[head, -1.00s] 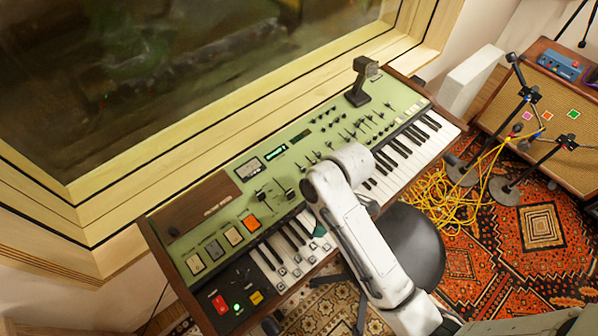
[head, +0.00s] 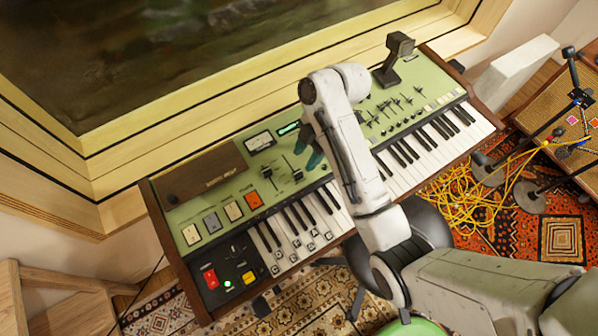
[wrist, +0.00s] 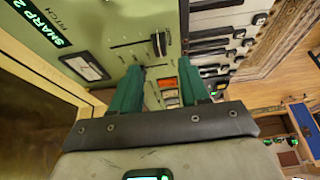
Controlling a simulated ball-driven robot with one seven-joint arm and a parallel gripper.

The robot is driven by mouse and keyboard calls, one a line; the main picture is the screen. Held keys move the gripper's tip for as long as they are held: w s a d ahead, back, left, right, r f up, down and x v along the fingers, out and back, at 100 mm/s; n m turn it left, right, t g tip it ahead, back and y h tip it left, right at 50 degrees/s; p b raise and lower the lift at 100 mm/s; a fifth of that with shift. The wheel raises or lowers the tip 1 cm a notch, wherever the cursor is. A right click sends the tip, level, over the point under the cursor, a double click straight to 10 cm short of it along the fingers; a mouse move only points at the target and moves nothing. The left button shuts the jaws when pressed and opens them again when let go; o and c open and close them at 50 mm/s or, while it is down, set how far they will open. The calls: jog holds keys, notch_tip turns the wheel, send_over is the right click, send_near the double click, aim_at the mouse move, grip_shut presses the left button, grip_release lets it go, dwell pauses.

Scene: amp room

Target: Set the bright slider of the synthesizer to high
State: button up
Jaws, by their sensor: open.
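The synthesizer (head: 440,82) has a green panel with wooden ends and stands below the window. Two large sliders (head: 270,173) sit left of my gripper in the head view. Several smaller sliders (head: 392,107) are in a group right of my arm. The labels are too small to tell which is the bright slider. My gripper (head: 308,157) is open, its green fingers over the panel beside the large sliders; it hides part of the panel. In the wrist view, a black slider cap (wrist: 159,43) shows ahead of the open fingers (wrist: 160,82), with nothing between them.
A dark lamp-like device (head: 396,55) stands at the panel's back right. Piano keys (head: 440,140) run along the front. A black stool (head: 430,222) is under my arm.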

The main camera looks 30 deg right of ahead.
aim_at(297, 173)
jog(key=shift+x, duration=3.15)
jog(key=shift+c, duration=0.3)
grip_shut()
